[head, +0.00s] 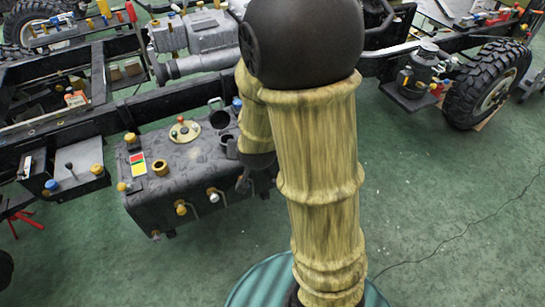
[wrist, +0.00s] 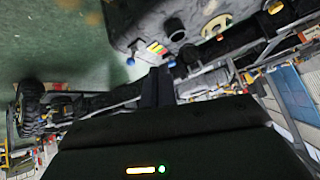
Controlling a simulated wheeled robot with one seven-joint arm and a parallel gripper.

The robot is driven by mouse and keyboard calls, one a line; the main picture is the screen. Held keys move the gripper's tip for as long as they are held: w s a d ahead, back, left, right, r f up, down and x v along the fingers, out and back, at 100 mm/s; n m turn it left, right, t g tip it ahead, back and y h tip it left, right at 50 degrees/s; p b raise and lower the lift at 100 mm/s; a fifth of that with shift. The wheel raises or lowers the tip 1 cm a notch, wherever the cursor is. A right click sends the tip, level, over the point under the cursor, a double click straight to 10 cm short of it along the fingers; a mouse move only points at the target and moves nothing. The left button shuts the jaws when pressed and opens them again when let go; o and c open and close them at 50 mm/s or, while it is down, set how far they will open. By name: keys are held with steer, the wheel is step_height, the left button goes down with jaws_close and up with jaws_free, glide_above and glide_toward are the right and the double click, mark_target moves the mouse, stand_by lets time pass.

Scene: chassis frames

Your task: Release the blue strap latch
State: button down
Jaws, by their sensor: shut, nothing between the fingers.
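A small blue part (head: 237,103) shows at the tank's far right corner, beside my arm. Another blue knob (head: 52,185) sits on a box to the left. The wrist view shows the tank (wrist: 140,20) and two blue parts, one at left (wrist: 130,61) and one near my fingertips (wrist: 171,64). I cannot tell which is the strap latch. My gripper (wrist: 158,72) is shut and empty, close to the tank's edge; my arm hides it in the head view.
The black chassis rail (head: 165,103) runs behind the tank. A grey engine block (head: 205,32) stands beyond it, and a wheel (head: 488,85) is at right. Yellow-capped fittings (head: 181,209) stick out of the tank's front. Green floor (head: 440,200) at right is clear except for a cable.

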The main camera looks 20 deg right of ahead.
steer(key=w+d+f+m+t+h+b, duration=0.1)
steer(key=d+f+t+h+b, duration=0.1)
steer(key=f+b, duration=0.5)
steer(key=w+d+f+m+t+h+b, duration=0.1)
steer(key=f+t+h+b, duration=0.3)
steer(key=f+b, duration=0.4)
steer(key=w+d+f+m+t+h+b, duration=0.1)
steer(key=f+b, duration=0.6)
steer(key=b, duration=0.7)
steer(key=d+m+t+h, duration=0.1)
steer(key=d+t+h, duration=0.1)
steer(key=t+h, duration=0.1)
steer(key=shift+w+d+f, duration=0.3)
steer(key=shift+w+d, duration=0.05)
steer(key=shift+w, duration=0.05)
steer(key=b+x, duration=0.2)
steer(key=x, duration=1.2)
steer(key=shift+b, duration=0.35)
steer(key=shift+r+p, duration=0.25)
steer(key=shift+p, duration=0.15)
